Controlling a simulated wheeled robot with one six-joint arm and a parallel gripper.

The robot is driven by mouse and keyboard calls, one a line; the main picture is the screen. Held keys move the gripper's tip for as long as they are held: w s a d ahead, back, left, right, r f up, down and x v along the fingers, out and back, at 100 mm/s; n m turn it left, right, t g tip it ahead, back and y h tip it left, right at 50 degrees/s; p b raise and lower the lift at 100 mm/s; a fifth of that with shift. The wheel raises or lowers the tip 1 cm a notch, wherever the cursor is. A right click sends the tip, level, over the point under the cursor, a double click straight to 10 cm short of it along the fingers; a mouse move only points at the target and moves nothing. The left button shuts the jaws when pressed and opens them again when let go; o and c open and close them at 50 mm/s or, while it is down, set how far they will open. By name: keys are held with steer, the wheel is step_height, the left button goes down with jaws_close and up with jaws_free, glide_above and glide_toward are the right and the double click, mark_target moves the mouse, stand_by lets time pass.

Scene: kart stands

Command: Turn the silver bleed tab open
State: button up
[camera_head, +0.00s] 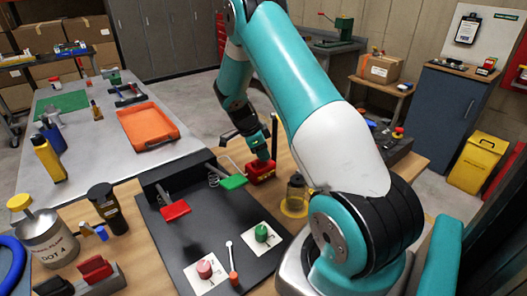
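My gripper (262,155) points down at a small red block-like part (262,172) on the wooden bench, beyond the pedal board. Its fingertips are at or just above the top of the red part; I cannot tell whether they touch it. The fingers are too small and dark to show whether they are open or shut. No silver bleed tab can be made out there; it may be hidden by the gripper.
The black board (180,232) carries a red pedal (175,210) and a green pedal (233,182). A dark post (274,135) stands close behind my gripper. A bottle (296,187) in a yellow ring stands right of the red part.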

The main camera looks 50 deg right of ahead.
steer(key=shift+s+d+f, duration=0.1)
steer(key=shift+d+f, duration=0.05)
steer(key=shift+f, duration=0.3)
steer(key=shift+c, duration=0.3)
jaws_close()
steer(key=shift+f+n+t+b, duration=0.15)
steer(key=shift+n+t+b, duration=0.25)
steer(key=shift+n+b, duration=0.45)
steer(key=shift+s+n, duration=0.1)
steer(key=shift+n, duration=0.65)
steer(key=shift+r, duration=0.2)
steer(key=shift+o, duration=0.3)
jaws_free()
steer(key=shift+h, duration=0.3)
